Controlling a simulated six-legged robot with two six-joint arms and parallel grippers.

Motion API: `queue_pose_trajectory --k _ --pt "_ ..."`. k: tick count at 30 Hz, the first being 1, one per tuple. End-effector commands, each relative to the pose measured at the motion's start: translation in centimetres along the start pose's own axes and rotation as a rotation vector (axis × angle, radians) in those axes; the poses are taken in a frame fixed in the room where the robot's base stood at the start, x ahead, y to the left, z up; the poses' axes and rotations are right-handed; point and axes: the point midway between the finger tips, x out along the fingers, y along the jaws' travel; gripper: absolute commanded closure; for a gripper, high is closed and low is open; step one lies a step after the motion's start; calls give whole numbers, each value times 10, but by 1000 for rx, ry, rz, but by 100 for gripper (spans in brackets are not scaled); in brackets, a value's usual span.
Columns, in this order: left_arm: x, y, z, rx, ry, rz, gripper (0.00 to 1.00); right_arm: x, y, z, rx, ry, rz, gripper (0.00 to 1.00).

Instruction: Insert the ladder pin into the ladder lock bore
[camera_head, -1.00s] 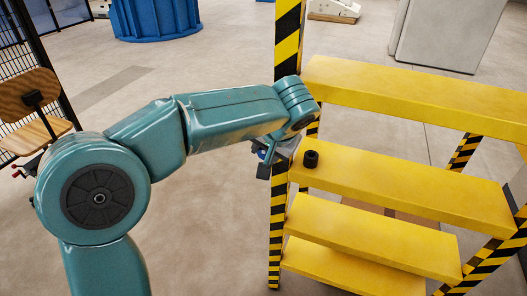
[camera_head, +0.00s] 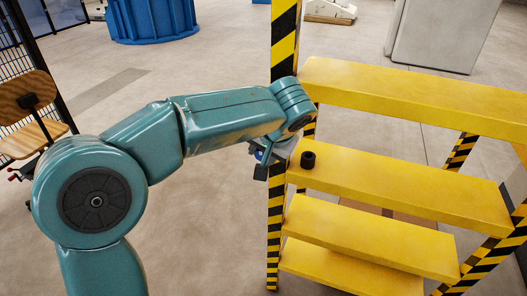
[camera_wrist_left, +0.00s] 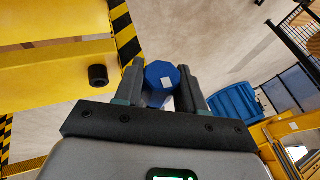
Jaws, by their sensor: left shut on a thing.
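My left gripper (camera_head: 262,165) is beside the left striped post of the yellow ladder (camera_head: 400,180), and my arm partly hides it. In the left wrist view, its two dark fingers (camera_wrist_left: 160,90) are shut on a blue pin (camera_wrist_left: 158,78) with a pale square on its end. A short black cylinder (camera_head: 308,159), perhaps the ladder lock, is at the left end of a step. In the left wrist view, the black cylinder (camera_wrist_left: 98,75) shows a dark round opening, left of the fingers and apart from the pin. My right gripper is out of view.
The black-and-yellow striped post (camera_head: 284,45) rises close beside my left wrist. A wooden chair (camera_head: 28,105) stands at the left, a blue round tub (camera_head: 152,20) behind, and a grey cabinet (camera_head: 440,35) at the back right.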

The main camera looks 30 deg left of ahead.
Motion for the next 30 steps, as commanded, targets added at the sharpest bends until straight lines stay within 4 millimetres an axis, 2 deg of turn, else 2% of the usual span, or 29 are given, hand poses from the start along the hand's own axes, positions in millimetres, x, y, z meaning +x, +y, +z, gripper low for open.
queue_pose_trajectory --k 8,30 --pt "0 0 -1 0 1 0 100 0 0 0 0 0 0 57" --pt "8 -1 -21 0 0 0 100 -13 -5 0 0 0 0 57"
